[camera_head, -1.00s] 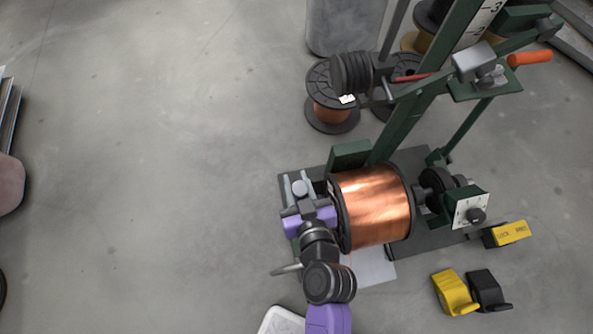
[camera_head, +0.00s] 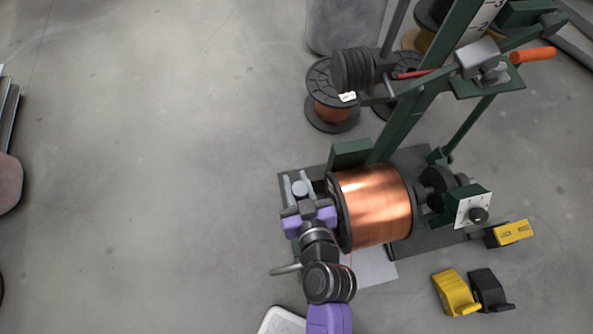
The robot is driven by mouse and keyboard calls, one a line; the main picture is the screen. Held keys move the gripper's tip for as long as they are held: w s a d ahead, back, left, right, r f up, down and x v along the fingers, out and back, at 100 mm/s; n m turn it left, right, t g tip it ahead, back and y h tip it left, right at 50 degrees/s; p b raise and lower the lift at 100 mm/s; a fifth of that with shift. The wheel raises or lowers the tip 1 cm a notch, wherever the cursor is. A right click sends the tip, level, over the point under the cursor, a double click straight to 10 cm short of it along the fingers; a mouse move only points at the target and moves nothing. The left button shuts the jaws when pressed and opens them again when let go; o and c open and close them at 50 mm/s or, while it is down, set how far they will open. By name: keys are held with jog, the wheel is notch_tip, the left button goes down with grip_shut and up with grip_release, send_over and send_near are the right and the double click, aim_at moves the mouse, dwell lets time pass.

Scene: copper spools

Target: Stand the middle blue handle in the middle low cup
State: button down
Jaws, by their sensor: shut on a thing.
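My gripper (camera_head: 301,197), with a purple and dark body, is at the left end of the large copper spool (camera_head: 374,206), over the machine's dark base. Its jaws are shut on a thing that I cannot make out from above. A pale grey round part (camera_head: 300,188) shows at the gripper's far end. I cannot tell whether it belongs to the gripper or the machine. I cannot pick out a blue handle or a low cup; the gripper and spool cover part of this area.
The green machine frame (camera_head: 397,130) rises behind the spool. A smaller copper spool (camera_head: 331,110) stands behind it. A yellow block (camera_head: 456,292) and a black block (camera_head: 489,289) lie at front right.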

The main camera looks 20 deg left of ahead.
jog(key=shift+f+b, duration=0.55)
jog(key=shift+f, duration=0.2)
jog(key=shift+f, duration=0.2)
jog(key=shift+f+b, duration=0.65)
jog(key=c, duration=1.1)
grip_release()
jog(key=shift+r, duration=0.1)
jog(key=shift+o, duration=0.2)
